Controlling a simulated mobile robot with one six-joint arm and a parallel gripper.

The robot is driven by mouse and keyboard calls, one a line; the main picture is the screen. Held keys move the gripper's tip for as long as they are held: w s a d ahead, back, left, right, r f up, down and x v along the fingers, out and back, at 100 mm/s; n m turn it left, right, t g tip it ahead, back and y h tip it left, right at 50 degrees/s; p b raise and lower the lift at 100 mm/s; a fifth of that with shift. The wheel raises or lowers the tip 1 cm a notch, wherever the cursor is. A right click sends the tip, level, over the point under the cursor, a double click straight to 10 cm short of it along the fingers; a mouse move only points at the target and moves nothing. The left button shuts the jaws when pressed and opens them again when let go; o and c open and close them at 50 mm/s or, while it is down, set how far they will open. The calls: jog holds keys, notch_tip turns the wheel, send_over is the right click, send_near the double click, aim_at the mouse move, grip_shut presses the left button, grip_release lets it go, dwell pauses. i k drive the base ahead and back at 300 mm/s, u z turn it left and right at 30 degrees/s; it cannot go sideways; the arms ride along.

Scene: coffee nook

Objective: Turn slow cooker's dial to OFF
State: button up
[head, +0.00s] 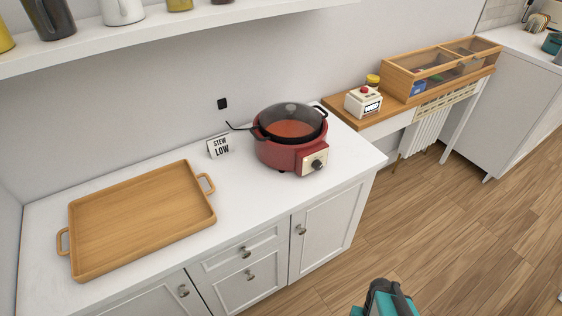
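The slow cooker (276,153) is a red round pot with a dark rim and a glass lid, with orange-red food showing through. It stands on the white counter near its right end. Its dial (317,164) is a dark knob on a pale panel at the front right; the setting marks are too small to read. My gripper (384,287) shows only in part at the bottom edge, dark and teal, over the floor in front of the counter and well apart from the cooker. Its fingers cannot be made out clearly.
A wooden tray (143,215) lies on the counter at left. A small "STEW LOW" sign (219,147) stands left of the cooker. A white shelf (180,30) with mugs hangs above. A wooden side table (398,108) stands to the right. Floor in front is clear.

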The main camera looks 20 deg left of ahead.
aim_at(317, 165)
jog(key=u, duration=0.8)
jog(key=k, duration=1)
jog(key=i, duration=0.9)
